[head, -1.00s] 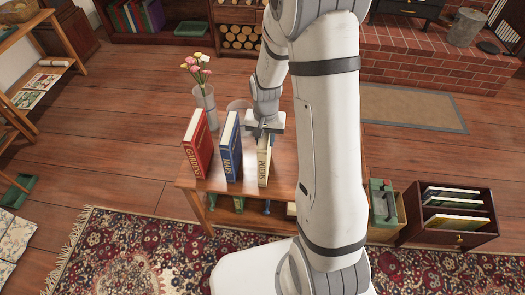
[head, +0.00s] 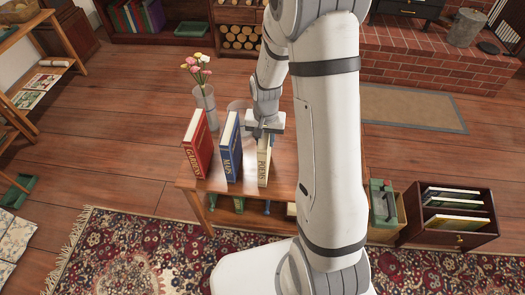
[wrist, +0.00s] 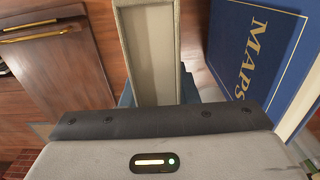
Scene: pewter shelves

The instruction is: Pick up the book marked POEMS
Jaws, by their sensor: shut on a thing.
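The cream book marked POEMS (head: 264,167) stands upright on the wooden table (head: 285,196), at the right end of a row of three books. My gripper (head: 265,133) comes down on it from above and is shut on its upper part. In the wrist view the book (wrist: 148,50) runs up from between the jaws, and the fingertips are mostly hidden behind the gripper body. The blue book marked MAPS (head: 230,148) stands just left of it with a narrow gap, and shows large at the right of the wrist view (wrist: 255,50).
A red book marked GARDENS (head: 198,147) stands left of MAPS. A glass vase with flowers (head: 204,105) and a clear glass vessel (head: 237,107) stand behind the books. A dark rack with books (head: 452,211) is on the floor at right.

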